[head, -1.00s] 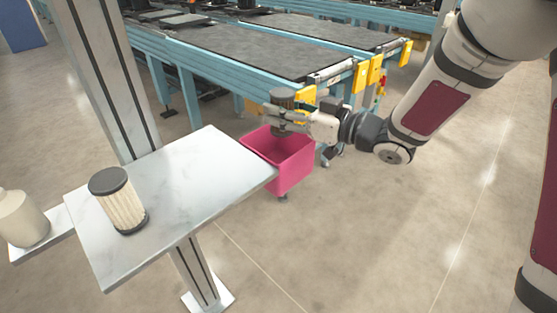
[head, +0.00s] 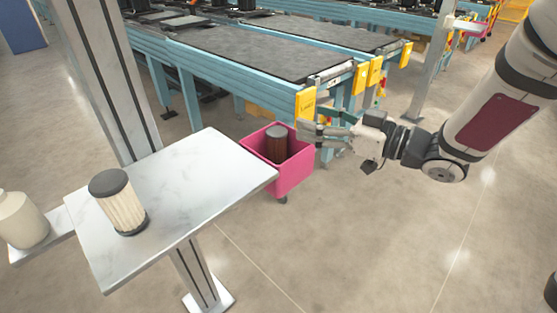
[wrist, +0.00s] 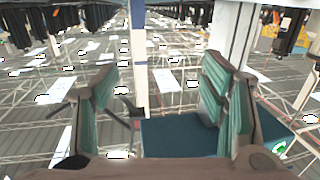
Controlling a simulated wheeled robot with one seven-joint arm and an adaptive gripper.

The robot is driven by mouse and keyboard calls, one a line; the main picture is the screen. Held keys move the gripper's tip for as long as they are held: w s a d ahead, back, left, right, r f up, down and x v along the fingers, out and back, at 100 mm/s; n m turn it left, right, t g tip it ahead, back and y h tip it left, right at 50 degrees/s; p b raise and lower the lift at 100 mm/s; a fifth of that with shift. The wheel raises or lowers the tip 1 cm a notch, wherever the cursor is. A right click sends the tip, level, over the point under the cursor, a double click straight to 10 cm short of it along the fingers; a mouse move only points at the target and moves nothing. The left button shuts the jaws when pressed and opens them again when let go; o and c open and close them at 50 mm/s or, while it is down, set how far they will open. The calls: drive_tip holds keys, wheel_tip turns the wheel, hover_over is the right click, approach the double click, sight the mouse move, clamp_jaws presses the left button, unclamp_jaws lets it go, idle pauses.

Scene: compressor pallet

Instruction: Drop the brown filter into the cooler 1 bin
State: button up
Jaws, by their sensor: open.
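The brown filter (head: 276,148), with a grey cap, stands upright inside the pink bin (head: 293,177) on the floor; its lower end is hidden by the bin's wall. I see no label on the bin. My gripper (head: 305,134) is just to the right of the filter, over the bin's far right rim, and apart from the filter. In the wrist view my gripper (wrist: 157,100) is open, with nothing between its fingers.
A white table (head: 170,190) left of the bin carries a cream filter (head: 122,203) with dark caps. A white bottle (head: 20,220) stands on a side shelf at far left. A conveyor (head: 255,50) with blue frame runs behind the bin.

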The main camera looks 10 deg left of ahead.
drive_tip(key=shift+v, duration=1.95)
